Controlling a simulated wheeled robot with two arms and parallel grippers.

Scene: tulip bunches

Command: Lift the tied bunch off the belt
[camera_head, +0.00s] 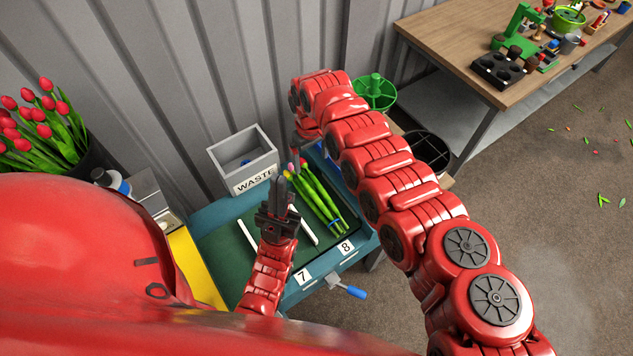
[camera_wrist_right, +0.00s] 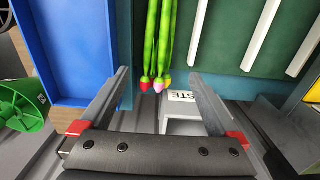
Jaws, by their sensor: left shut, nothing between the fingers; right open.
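The bunch of tulips (camera_head: 318,203) lies on the dark green belt (camera_head: 222,243), beside white dividers, with its stem ends toward the 8 label. Something small and blue shows near the stem ends; I cannot tell if it is the tie. In the right wrist view the bunch (camera_wrist_right: 160,40) has its red and pink buds between and beyond the fingertips of my open right gripper (camera_wrist_right: 158,76), not gripped. In the head view the right gripper (camera_head: 297,142) is partly hidden at the bud end. My left gripper (camera_head: 279,192) is shut and empty, left of the bunch.
A grey WASTE bin (camera_head: 262,164) stands behind the belt, close to the buds. A blue tray (camera_wrist_right: 68,50) lies beside the belt. A green wheel-like stand (camera_head: 375,92), black bucket (camera_head: 428,150) and workbench (camera_head: 440,35) are to the right. Red tulips (camera_head: 45,125) stand at left.

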